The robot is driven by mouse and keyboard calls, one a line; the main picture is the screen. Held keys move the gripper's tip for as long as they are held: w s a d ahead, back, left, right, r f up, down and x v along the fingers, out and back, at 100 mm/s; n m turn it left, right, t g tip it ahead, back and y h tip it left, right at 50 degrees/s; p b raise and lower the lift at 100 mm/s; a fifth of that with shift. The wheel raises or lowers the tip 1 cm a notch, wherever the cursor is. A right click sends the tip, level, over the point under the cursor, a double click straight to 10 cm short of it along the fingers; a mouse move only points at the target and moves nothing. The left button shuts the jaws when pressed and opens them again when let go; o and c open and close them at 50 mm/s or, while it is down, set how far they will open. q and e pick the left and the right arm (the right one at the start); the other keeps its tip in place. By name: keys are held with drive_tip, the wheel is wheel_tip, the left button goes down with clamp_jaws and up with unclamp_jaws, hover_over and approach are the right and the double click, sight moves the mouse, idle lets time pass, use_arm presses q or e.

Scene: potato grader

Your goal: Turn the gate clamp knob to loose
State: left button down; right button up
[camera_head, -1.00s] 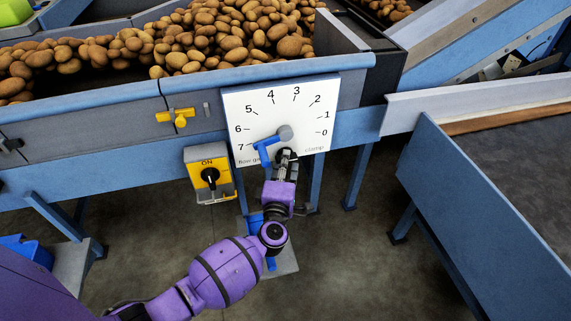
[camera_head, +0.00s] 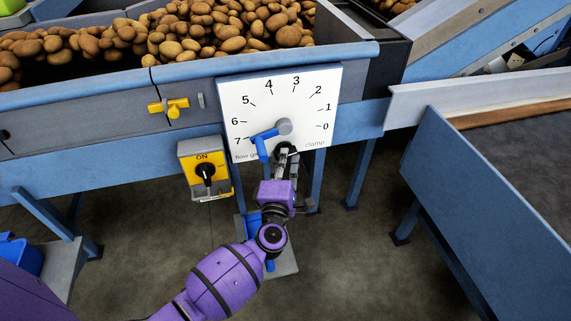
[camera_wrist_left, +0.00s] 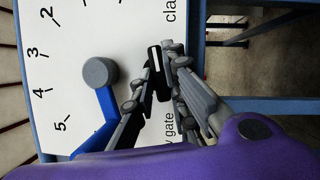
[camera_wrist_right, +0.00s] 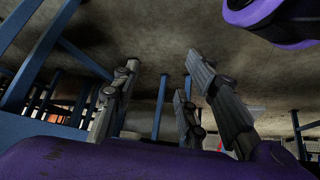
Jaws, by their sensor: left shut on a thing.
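The black clamp knob (camera_wrist_left: 160,72) with a white line sits at the lower edge of the white dial board (camera_head: 240,100), beside the printed word "clamp". My left gripper (camera_wrist_left: 158,62) is shut on this knob, with a finger on each side. In the head view the left gripper (camera_head: 285,155) reaches up from below and hides most of the knob. The blue gate lever (camera_head: 261,148) on its grey hub (camera_head: 284,127) points near 7 on the scale, just left of my fingers. My right gripper (camera_wrist_right: 162,66) shows only in its own wrist view, open and empty.
A yellow switch box (camera_head: 190,151) marked ON hangs left of the board. A yellow handle (camera_head: 168,107) is on the potato hopper's side (camera_head: 90,120). A blue-sided table (camera_head: 480,205) stands at the right.

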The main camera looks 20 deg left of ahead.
use_arm(q)
drive_tip(key=n+y+b, duration=0.3)
drive_tip(key=n+b, duration=0.3)
drive_tip(key=b, duration=0.2)
drive_tip(key=n+y+b, duration=0.2)
drive_tip(key=n+b, duration=0.5)
drive_tip(key=n+y+b, duration=0.3)
drive_tip(key=n+b, duration=0.4)
drive_tip(key=b, duration=0.1)
drive_tip(key=shift+w+d+f+y+b, duration=0.25)
drive_tip(key=shift+d+f+y+b, duration=0.05)
drive_tip(key=shift+d+f+b, duration=0.1)
use_arm(e)
drive_tip(key=s+f+g, duration=0.1)
drive_tip(key=s+f, duration=0.1)
drive_tip(key=f, duration=0.9)
drive_tip(key=s+f, duration=0.1)
drive_tip(key=f, duration=1.1)
drive_tip(key=shift+s+f+g, duration=0.25)
drive_tip(key=shift+s+g, duration=0.15)
use_arm(q)
drive_tip(key=shift+r+n, duration=0.1)
drive_tip(key=shift+n, duration=0.2)
use_arm(e)
drive_tip(key=shift+w, duration=0.1)
use_arm(q)
drive_tip(key=c, duration=1.7)
unclamp_jaws()
drive_tip(key=shift+c, duration=0.2)
